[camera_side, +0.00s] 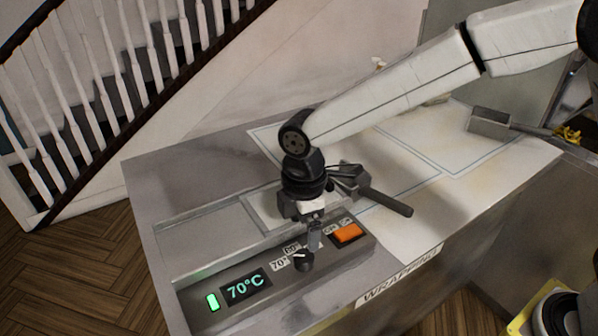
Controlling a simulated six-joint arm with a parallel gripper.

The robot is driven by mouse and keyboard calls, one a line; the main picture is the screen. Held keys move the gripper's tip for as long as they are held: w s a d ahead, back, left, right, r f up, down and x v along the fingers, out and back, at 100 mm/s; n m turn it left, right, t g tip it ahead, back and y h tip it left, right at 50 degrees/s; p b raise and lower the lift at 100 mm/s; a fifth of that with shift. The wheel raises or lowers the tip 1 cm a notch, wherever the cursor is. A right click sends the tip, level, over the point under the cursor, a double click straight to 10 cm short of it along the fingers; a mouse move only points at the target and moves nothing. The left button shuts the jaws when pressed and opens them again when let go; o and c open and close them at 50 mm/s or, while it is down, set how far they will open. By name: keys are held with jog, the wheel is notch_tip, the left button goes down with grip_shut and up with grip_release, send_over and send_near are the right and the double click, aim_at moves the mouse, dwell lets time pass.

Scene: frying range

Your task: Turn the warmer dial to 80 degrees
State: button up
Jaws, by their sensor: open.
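The warmer dial (303,262) is a small black knob on the sloped control panel (210,283). A label reading 70° stands beside it, and its white pointer mark is near that label. The green display (245,287) reads 70°C. I cannot tell whether the fingers touch the dial.
An orange switch (346,233) sits on the panel just right of my gripper. A black handle (386,201) sticks out behind it. A metal scoop or tray (490,123) lies at the far right of the counter. The wrapping surface (430,215) is mostly clear.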

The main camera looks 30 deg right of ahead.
aim_at(305, 256)
jog(key=shift+s+f, duration=0.15)
jog(key=shift+f, duration=3.7)
jog(key=shift+c, duration=0.2)
grip_shut()
jog(key=shift+m, duration=0.4)
jog(key=m, duration=1)
